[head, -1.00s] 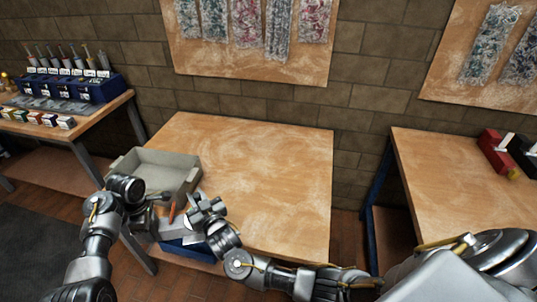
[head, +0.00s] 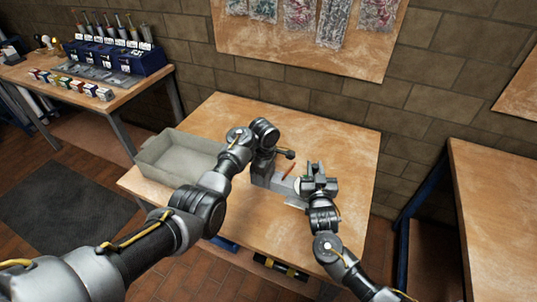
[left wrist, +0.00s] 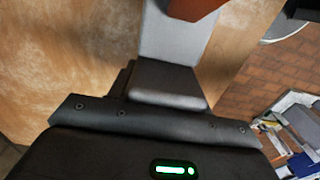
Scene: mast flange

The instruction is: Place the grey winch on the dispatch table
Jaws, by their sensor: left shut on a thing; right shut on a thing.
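The grey winch (head: 284,185), with an orange-red part standing up from it, is between my two grippers over the middle wooden table (head: 330,145). I cannot tell whether it touches the tabletop. My left gripper (head: 266,172) is shut on its left end, and my right gripper (head: 312,186) is shut on its right end. The grippers hide both ends. In the left wrist view the winch's grey body (left wrist: 178,35) runs up from the jaws, with the orange-red part at the top edge. Which table is the dispatch table is not marked.
A grey open tray (head: 150,160) stands at the middle table's left side. The tabletop behind and right of the winch is clear. A second wooden table (head: 500,200) is at the right. A left bench (head: 50,92) carries small boxes and a blue tool rack (head: 120,58).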

